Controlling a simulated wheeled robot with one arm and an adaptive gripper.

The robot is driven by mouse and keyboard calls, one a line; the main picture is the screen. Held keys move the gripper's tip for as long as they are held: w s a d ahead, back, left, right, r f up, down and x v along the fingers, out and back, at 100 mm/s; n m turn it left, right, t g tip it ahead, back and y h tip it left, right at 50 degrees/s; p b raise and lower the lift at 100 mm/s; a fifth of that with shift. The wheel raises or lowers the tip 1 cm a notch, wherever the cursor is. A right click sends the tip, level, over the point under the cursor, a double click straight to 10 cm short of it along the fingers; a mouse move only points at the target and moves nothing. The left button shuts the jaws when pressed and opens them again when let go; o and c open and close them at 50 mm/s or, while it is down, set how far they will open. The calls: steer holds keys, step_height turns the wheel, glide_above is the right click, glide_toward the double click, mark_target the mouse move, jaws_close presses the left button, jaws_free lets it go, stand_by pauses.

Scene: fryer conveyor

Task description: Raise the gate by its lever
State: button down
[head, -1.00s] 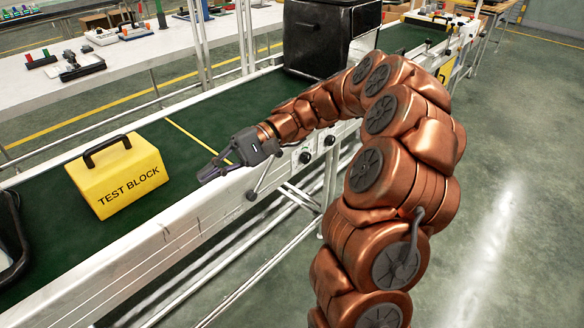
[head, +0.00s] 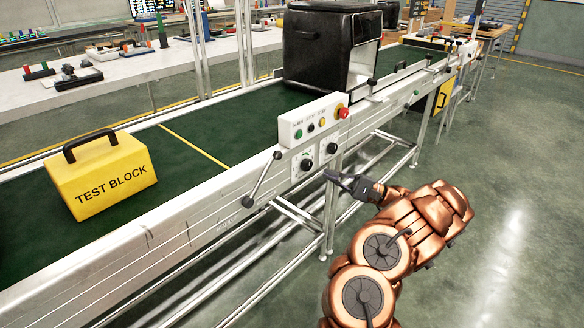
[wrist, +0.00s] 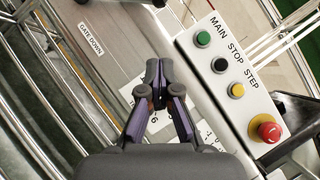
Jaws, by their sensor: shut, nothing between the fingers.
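The lever (head: 262,180) is a thin metal rod with dark ends on the near side of the conveyor. It slants from its upper right end down to a dark knob at the lower left. My gripper (head: 332,177) is right of the lever and apart from it, in front of the conveyor's side below the control box. In the wrist view its fingers (wrist: 158,66) are together with nothing between them. A "GATE DOWN" label (wrist: 91,39) shows on the side panel, upper left of the fingertips. I cannot make out the gate itself for certain.
The control box (head: 314,120) with coloured buttons and a red stop button (wrist: 269,131) stands just above my gripper. A yellow test block (head: 98,182) and a black housing (head: 318,48) are on the green belt (head: 190,150). Open floor lies to the right.

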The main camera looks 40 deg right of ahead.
steer(key=shift+s+d+f, duration=0.1)
steer(key=shift+d+f, duration=0.05)
steer(key=shift+d, duration=0.1)
steer(key=shift+s+a+r+b+x, duration=0.25)
steer(key=shift+s+x, duration=0.1)
steer(key=shift+x, duration=1.8)
steer(key=shift+s+a+r+b+x, duration=0.15)
steer(key=shift+s+a+x, duration=0.15)
steer(key=shift+x, duration=1.85)
steer(key=shift+s+a+r+b+x, duration=0.2)
steer(key=shift+s+x, duration=0.15)
steer(key=shift+x, duration=1.75)
steer(key=shift+d+r, duration=0.1)
steer(key=shift+d, duration=0.05)
steer(key=shift+a, duration=0.2)
